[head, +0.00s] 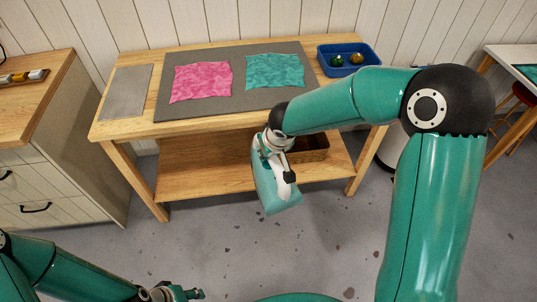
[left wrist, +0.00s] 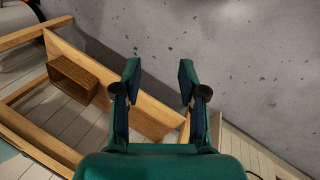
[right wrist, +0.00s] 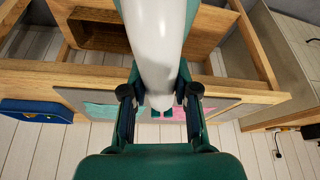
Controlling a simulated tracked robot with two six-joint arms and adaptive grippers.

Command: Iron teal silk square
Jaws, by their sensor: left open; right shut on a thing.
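The teal silk square (head: 275,71) lies wrinkled on the right part of a dark grey mat (head: 178,112) on the wooden table. My right gripper (head: 277,146) is shut on the white handle of a teal iron (head: 272,193), which hangs tilted in the air before the table's front edge. In the right wrist view the iron (right wrist: 155,45) fills the space between the fingers and partly hides the silks. My left gripper (head: 178,294) is low at the front left, away from the table. The left wrist view shows its fingers (left wrist: 158,80) apart and empty.
A wrinkled pink silk square (head: 202,82) lies left of the teal one. A light grey plate (head: 127,92) is at the table's left end. A blue tray (head: 346,69) with a green and an amber round thing stands at the right. A brown box (head: 308,150) is on the lower shelf.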

